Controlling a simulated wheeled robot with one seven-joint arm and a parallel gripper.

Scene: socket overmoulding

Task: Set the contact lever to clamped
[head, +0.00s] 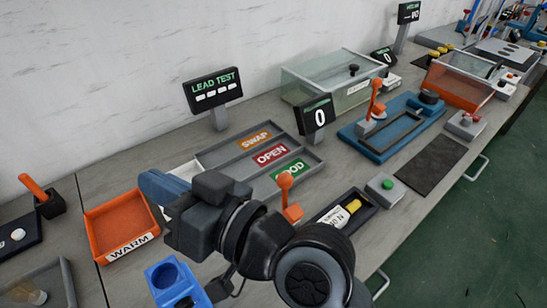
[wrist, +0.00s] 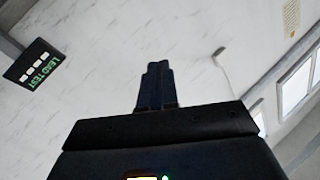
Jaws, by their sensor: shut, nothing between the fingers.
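A second orange ball-topped lever (head: 377,84) stands upright on a blue fixture (head: 372,149) further back right. No label shows which one is the contact lever. My gripper (head: 155,186) is at the left of the arm, above the bench near the orange tray, apart from both levers. In the wrist view its dark blue fingers (wrist: 155,85) are together and empty, against the white wall.
A LEAD TEST display (head: 213,90) stands at the back. A grey tray with SWAP, OPEN and GOOD lanes (head: 230,150) lies behind my arm. An orange WARM tray (head: 110,218) and a blue block (head: 165,275) are near my gripper. A green button (head: 387,184) sits right.

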